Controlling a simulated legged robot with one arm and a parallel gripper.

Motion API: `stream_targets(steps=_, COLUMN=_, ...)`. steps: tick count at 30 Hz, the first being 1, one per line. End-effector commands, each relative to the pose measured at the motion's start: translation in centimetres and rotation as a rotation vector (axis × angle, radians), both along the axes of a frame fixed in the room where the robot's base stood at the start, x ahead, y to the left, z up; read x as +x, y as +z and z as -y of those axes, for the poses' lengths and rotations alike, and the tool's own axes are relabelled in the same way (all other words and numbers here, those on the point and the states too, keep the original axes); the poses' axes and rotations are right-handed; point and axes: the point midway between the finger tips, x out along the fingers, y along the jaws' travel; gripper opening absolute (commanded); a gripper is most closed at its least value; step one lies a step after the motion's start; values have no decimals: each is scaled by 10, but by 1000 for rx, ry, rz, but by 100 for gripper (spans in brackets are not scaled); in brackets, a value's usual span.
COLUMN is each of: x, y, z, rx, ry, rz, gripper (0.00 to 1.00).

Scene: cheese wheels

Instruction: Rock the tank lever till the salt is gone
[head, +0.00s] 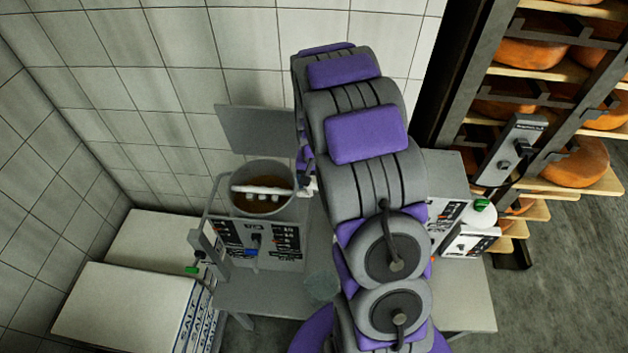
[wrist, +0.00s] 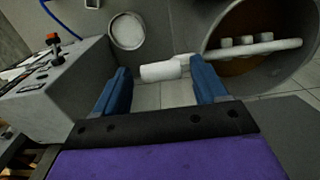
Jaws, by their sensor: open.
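The tank (head: 285,208) is a round grey vessel with brown contents, left of my arm in the head view. The lever (head: 262,190) is a white bar with short pegs lying across its mouth. In the wrist view the tank (wrist: 232,88) is at upper right, and the lever (wrist: 262,47) ends in a thick white cylinder. My gripper (wrist: 160,68) is open, with its blue fingers either side of that cylinder and a visible gap at the left finger. A round recess with white grainy matter, possibly salt (wrist: 127,31), shows at the top. My arm hides the gripper's tip in the head view.
Control panels (head: 262,240) stand below the tank, with a switch box (head: 209,243) on the left. White boxes marked SALT (head: 125,308) are at lower left. A cheese rack (head: 560,75) stands at right. A clear glass-like object (head: 322,286) sits near my arm.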

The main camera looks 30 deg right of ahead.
Motion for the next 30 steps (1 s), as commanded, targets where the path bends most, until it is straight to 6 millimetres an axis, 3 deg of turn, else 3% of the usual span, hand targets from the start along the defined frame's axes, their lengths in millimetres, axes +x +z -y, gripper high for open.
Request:
stream_targets(steps=11, x=1, y=-4, z=-5, rx=-5, ry=1, rz=2, gripper=72)
stream_targets(steps=30, x=1, y=-5, z=-2, rx=-3, ry=0, rz=1, gripper=11)
